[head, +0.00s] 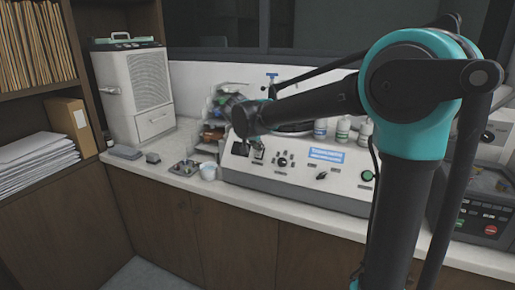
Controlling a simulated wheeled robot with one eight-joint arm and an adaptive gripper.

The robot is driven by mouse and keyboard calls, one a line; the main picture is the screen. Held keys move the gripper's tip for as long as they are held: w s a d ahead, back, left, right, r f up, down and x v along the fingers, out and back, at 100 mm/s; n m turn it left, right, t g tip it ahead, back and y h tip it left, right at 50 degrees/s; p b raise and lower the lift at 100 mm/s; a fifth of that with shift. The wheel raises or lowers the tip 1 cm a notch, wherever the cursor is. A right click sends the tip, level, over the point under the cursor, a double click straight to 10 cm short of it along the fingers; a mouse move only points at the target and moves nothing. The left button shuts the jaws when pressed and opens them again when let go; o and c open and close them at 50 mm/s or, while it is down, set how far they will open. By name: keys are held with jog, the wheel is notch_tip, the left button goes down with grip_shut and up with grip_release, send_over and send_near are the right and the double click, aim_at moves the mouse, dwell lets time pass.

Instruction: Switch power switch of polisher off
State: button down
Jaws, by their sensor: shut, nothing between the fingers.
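The polisher (290,186) is a long light-grey console on the counter, with a sloped front panel carrying a blue label, knobs and a green button. A dark switch (240,149) sits at the left end of its panel; its position is too small to read. My arm reaches in from the right, over the polisher. My gripper (256,145) is small and partly hidden below the wrist, close to the panel's left end beside the dark switch. It is shut and empty. I cannot tell whether it touches the panel.
White bottles (343,130) stand on the polisher's back. A white cup (208,171) and a small metal tray (185,167) lie left of it on the counter. A white cabinet-like unit (135,95) stands back left. A dark machine with coloured buttons (482,215) stands at right.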

jog(key=shift+r, duration=0.2)
jog(key=shift+r, duration=0.6)
